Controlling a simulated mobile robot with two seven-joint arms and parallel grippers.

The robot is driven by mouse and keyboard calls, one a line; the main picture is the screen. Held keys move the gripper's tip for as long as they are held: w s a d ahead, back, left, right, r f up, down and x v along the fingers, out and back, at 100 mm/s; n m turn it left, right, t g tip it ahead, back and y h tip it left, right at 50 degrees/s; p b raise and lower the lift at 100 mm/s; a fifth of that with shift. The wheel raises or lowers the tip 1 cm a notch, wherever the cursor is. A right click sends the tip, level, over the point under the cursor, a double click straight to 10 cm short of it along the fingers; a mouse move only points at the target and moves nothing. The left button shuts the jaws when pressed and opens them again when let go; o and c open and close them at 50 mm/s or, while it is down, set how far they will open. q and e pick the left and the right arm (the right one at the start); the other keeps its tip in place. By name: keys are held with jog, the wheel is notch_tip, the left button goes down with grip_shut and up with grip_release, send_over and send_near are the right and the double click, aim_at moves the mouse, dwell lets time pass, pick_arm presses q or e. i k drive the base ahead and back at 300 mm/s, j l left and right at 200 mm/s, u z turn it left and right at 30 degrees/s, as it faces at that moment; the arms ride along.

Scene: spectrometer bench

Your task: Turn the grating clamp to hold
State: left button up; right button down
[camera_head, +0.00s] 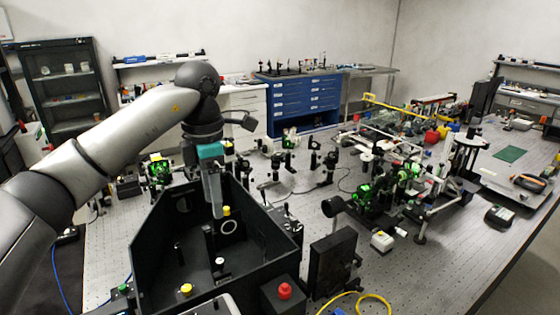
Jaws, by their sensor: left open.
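An open black box (146,262), the likely spectrometer housing, stands at the front left of the bench. My left arm reaches over it from the left. My left gripper (217,211) points down inside the box and is open, though its finger gap is hard to see from here. I cannot tell which part is the grating clamp. My right gripper is out of view.
A red knob (285,291) tops a black block at the box's front right. A black upright panel (332,264) stands right of it. Optics with green glow (365,192) crowd the bench centre. A yellow cable (375,298) lies at the front edge.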

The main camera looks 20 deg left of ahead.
aim_at(187, 289)
jog(key=k+l, duration=1.15)
jog(key=k, duration=0.15)
